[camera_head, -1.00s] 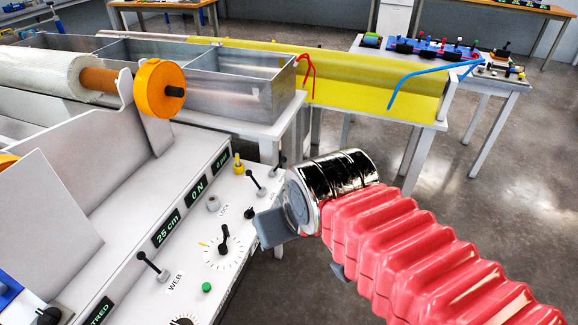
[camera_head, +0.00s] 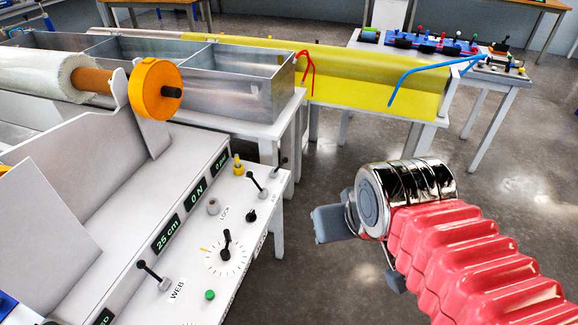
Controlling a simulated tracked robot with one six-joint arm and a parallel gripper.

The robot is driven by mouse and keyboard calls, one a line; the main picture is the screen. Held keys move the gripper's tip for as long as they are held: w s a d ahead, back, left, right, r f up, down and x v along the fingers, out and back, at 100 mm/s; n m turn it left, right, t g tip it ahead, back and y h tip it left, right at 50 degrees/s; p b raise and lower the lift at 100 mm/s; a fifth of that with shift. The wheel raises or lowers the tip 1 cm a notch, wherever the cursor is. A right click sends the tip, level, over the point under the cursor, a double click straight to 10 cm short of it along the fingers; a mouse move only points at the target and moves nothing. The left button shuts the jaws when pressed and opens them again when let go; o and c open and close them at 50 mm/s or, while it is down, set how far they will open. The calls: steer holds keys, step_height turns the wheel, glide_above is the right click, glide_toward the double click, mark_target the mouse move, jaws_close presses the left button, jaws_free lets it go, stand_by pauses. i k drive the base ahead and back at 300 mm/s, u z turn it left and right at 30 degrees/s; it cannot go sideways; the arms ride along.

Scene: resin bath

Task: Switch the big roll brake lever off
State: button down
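A white control panel (camera_head: 215,285) in the left half carries several levers and knobs. A black-knobbed lever (camera_head: 153,275) stands by the WEB label, tilted to the left. A second such lever (camera_head: 257,184) and a third (camera_head: 282,168) stand near the panel's far end. I cannot tell which of them is the big roll brake lever; no brake label is readable. A white roll (camera_head: 45,75) on a brown core with an orange disc (camera_head: 156,90) is behind the panel. My gripper (camera_head: 352,255) is right of the panel, over the floor, touching nothing. Its grey fingers are apart, one partly hidden.
A black pointer knob (camera_head: 226,245) on a dial, a green button (camera_head: 210,295) and a yellow knob (camera_head: 238,166) are close to the levers. Metal troughs (camera_head: 245,90) and a yellow sheet (camera_head: 370,80) are behind. Open floor lies around my gripper.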

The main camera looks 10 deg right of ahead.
mark_target(284, 160)
steer(key=z, duration=0.05)
steer(key=i, duration=0.85)
steer(key=u, duration=0.05)
steer(key=k, duration=0.55)
steer(key=u, duration=0.75)
steer(key=i, duration=0.3)
steer(key=u, duration=0.15)
